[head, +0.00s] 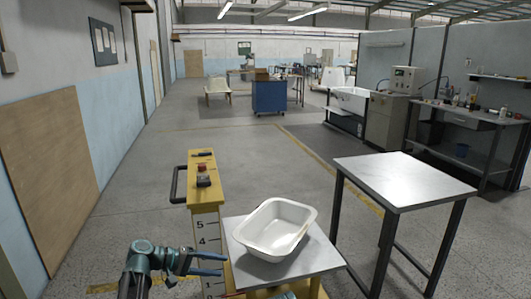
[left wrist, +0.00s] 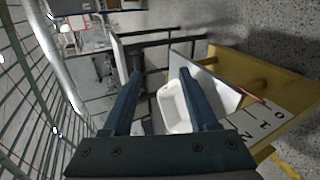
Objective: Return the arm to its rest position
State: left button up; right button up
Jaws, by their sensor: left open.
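My left arm comes in at the bottom left of the head view. Its gripper (head: 222,264) is open and empty, fingers pointing right, left of a white bathtub shell (head: 275,228). The shell sits upright on a grey plate (head: 318,262) and looks empty. In the left wrist view the two dark blue fingers (left wrist: 160,75) are spread apart, with the shell (left wrist: 175,110) showing between and beyond them. They appear clear of it. My right gripper does not show.
A yellow stand (head: 203,170) with a red button and a numbered scale rises beside the plate. A metal-topped table (head: 400,180) stands to the right. A wooden panel (head: 48,175) leans at the left wall. The floor beyond is open, with a blue cabinet (head: 270,95) farther back.

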pick_arm(q)
jog(key=s+d+m+g+y+p, duration=0.35)
jog(key=s+d+p, duration=0.25)
jog(key=s+d, duration=0.3)
jog(key=s+r+m+y+p, duration=0.2)
jog(key=s+y+p, duration=0.2)
jog(key=s, duration=0.3)
jog(key=s+r+m+y+p, duration=0.2)
jog(key=s+r+y+p, duration=0.1)
jog(key=s+y+p, duration=0.2)
jog(key=shift+s+g+y, duration=0.35)
jog(key=shift+s+y, duration=0.4)
jog(key=shift+s, duration=0.1)
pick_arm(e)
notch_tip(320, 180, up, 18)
pick_arm(q)
jog(key=shift+d+m, duration=0.1)
jog(key=shift+m, duration=0.15)
